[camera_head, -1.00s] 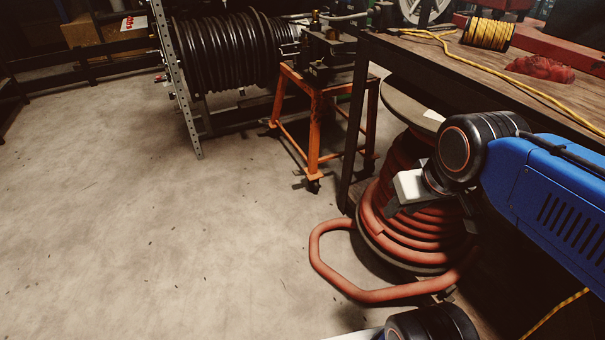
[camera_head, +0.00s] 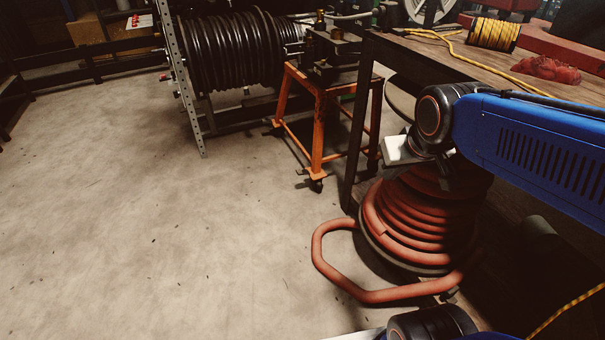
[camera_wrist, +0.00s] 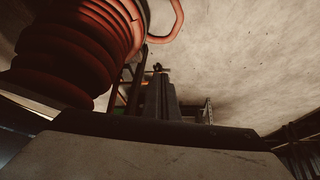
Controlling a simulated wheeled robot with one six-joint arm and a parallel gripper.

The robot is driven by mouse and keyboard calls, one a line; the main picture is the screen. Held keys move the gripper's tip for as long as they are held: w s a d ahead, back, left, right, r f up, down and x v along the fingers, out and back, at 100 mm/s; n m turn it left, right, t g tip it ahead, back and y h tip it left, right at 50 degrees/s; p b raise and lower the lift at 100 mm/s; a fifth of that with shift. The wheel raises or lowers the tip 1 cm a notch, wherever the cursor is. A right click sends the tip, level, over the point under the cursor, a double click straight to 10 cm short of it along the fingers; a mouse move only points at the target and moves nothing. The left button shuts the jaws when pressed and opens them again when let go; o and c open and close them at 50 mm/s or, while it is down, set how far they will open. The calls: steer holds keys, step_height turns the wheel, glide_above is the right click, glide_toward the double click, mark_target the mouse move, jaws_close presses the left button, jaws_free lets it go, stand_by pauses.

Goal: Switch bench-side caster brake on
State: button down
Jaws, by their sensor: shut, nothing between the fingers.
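The orange stand (camera_head: 318,118) carries a dark crimping machine (camera_head: 330,50) and stands left of the workbench. Its front caster (camera_head: 316,185) shows as a small dark wheel. Another caster (camera_head: 277,131) is at the left rear, and the bench-side foot is dim near the bench leg. I cannot make out any brake lever or its position. My gripper (camera_wrist: 161,77) is shut and empty in the wrist view, its dark fingers pointing away over the floor. In the head view, my wrist is above the red hose coil, right of the stand, and the fingers are not clear.
The red hose coil (camera_head: 425,225) stands under the bench edge, with a loose loop (camera_head: 335,275) on the floor. The bench leg (camera_head: 360,130) is between coil and stand. A black hose reel (camera_head: 235,50) is behind left. The left floor is clear.

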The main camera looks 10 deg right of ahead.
steer(key=w+f+t, duration=0.1)
steer(key=w+f, duration=0.2)
steer(key=w, duration=0.9)
steer(key=w+f+t, duration=0.2)
steer(key=w, duration=1.1)
steer(key=w+f+t, duration=0.1)
steer(key=w+f, duration=0.2)
steer(key=w, duration=0.9)
steer(key=w+f+t+y, duration=0.1)
steer(key=w+f+t, duration=0.1)
steer(key=w+f, duration=1.2)
steer(key=w+a+f+t+y, duration=0.1)
steer(key=w+f, duration=0.1)
steer(key=f, duration=0.8)
steer(key=w+a+f+y, duration=0.1)
steer(key=w+a+f, duration=0.1)
steer(key=f, duration=0.8)
steer(key=w+a+f+n+t+y, duration=0.1)
steer(key=w+f, duration=0.3)
steer(key=f, duration=0.6)
steer(key=shift+a+t+y, duration=0.3)
steer(key=shift+a+y, duration=0.1)
steer(key=shift+y, duration=0.1)
steer(key=shift+w+f, duration=0.1)
steer(key=shift+w, duration=0.15)
